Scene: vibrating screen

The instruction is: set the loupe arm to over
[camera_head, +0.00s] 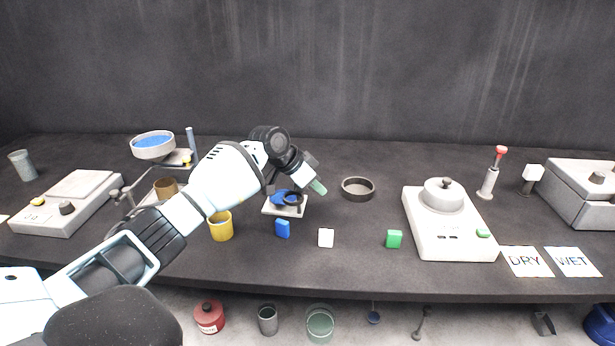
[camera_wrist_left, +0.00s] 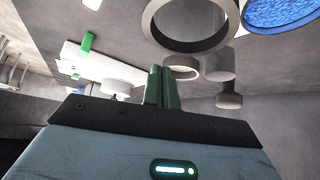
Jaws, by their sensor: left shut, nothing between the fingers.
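The loupe stand has a small white base (camera_head: 270,210) on the dark bench. Blue material and a dark ring (camera_head: 293,199) show above the base, partly behind my left gripper, so I cannot tell exactly how the loupe arm is set. My left gripper (camera_head: 319,188) is above and just right of the stand, its greenish fingers shut and empty. In the left wrist view the shut fingers (camera_wrist_left: 161,88) point toward the bench. A large grey ring (camera_wrist_left: 150,22) is close beyond them, probably the loupe ring, apart from the fingertips in the picture. My right gripper is not in view.
A dark round ring (camera_head: 358,189) lies right of the stand. Blue (camera_head: 282,228), white (camera_head: 326,238) and green (camera_head: 394,239) blocks sit in front. A yellow cup (camera_head: 221,228) stands left, under my arm. A white machine (camera_head: 449,225) stands farther right.

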